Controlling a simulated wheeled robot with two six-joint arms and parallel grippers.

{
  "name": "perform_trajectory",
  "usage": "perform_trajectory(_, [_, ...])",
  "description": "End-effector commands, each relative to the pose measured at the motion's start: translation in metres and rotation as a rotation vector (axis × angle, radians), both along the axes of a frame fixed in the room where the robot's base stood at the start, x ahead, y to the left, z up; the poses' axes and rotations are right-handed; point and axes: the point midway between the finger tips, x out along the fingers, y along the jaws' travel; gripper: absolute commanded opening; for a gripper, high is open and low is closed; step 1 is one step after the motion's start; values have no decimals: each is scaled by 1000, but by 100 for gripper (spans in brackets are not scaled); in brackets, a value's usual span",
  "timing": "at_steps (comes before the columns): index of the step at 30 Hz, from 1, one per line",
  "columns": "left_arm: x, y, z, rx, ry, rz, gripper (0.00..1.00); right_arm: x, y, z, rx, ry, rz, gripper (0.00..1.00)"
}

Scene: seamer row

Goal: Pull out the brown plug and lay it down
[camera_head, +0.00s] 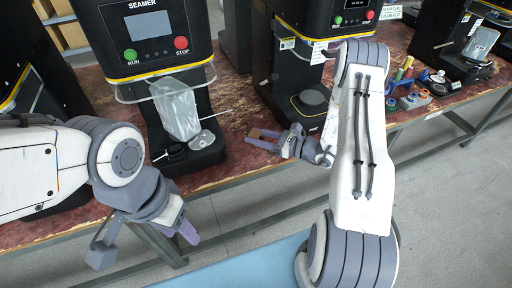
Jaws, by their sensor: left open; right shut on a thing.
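The brown plug (256,132) shows as a small brown piece between the fingers of my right gripper (261,138). That gripper is shut on it, low over the red-brown bench top, between two seamers. The fingers hide part of the plug, and I cannot tell whether it touches the bench. My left gripper (146,247) is open and empty, with its fingers wide apart, in front of the bench's front edge.
Small coloured parts (410,101) lie further right on the bench (232,95).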

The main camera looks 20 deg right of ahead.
Motion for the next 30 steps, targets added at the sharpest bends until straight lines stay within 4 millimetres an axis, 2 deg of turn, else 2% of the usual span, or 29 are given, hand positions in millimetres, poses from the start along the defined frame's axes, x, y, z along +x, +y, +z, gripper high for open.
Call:
perform_trajectory(1, [0, 0, -34, 0, 0, 0, 50, 10, -3, -26, -14, 6, -25, 0])
perform_trajectory(6, [0, 0, -83, 0, 0, -1, 50, 38, -14, -51, -49, 47, -126, 0])
perform_trajectory(9, [0, 0, -103, 0, 0, -1, 50, 50, -19, -60, -64, 69, -176, 0])
perform_trajectory(15, [0, 0, -123, -1, -1, -1, 50, 63, -23, -65, -78, 98, -235, 0])
perform_trajectory(22, [0, 0, -127, -1, -1, -1, 50, 65, -23, -69, -80, 106, -246, 0])
perform_trajectory(30, [0, 0, -144, -1, -1, -1, 50, 65, -23, -94, -80, 107, -245, 0])
